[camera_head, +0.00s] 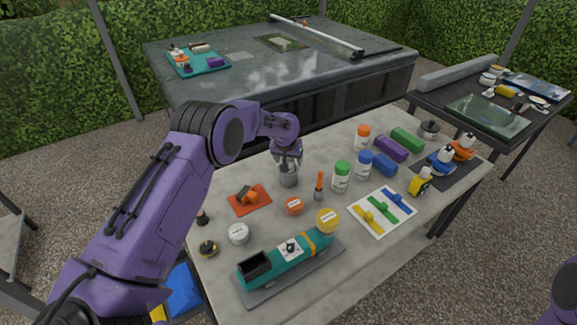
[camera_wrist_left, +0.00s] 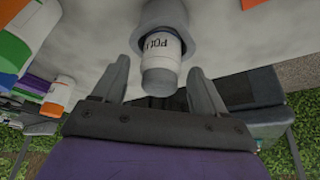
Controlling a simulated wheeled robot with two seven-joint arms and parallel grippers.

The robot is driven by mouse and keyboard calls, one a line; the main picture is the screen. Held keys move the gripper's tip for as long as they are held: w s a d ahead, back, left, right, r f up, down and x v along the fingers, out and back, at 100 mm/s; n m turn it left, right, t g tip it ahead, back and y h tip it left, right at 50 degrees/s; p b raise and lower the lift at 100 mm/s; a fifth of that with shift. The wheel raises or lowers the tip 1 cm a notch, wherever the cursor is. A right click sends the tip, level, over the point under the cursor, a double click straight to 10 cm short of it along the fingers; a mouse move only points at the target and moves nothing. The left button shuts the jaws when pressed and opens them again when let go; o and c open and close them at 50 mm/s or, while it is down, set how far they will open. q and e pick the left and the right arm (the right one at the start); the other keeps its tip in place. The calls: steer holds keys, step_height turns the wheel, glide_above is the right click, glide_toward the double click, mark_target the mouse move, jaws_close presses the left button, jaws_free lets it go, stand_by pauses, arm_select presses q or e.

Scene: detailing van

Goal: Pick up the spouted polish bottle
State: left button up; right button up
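A bottle with a white label lettered "POLI" (camera_wrist_left: 160,48) and a grey end stands inside a grey cup-like holder in the left wrist view. The holder (camera_head: 288,179) stands on the grey worktable in the head view, where my gripper largely hides the bottle. Whether the bottle has a spout cannot be told. My left gripper (camera_head: 287,157) is right above the holder, pointing down. In the left wrist view its two fingers (camera_wrist_left: 159,72) are apart, one each side of the bottle's near end, with gaps on both sides. My right gripper is out of view.
White bottles with green (camera_head: 341,177), blue (camera_head: 364,165) and orange (camera_head: 362,138) caps stand to the right.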

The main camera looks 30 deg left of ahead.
arm_select(q)
steer(key=c, duration=1)
step_height(320, 180, up, 10)
steer(key=shift+r+b, duration=0.1)
steer(key=shift+b, duration=1.05)
steer(key=o, duration=0.4)
steer(key=c, duration=0.5)
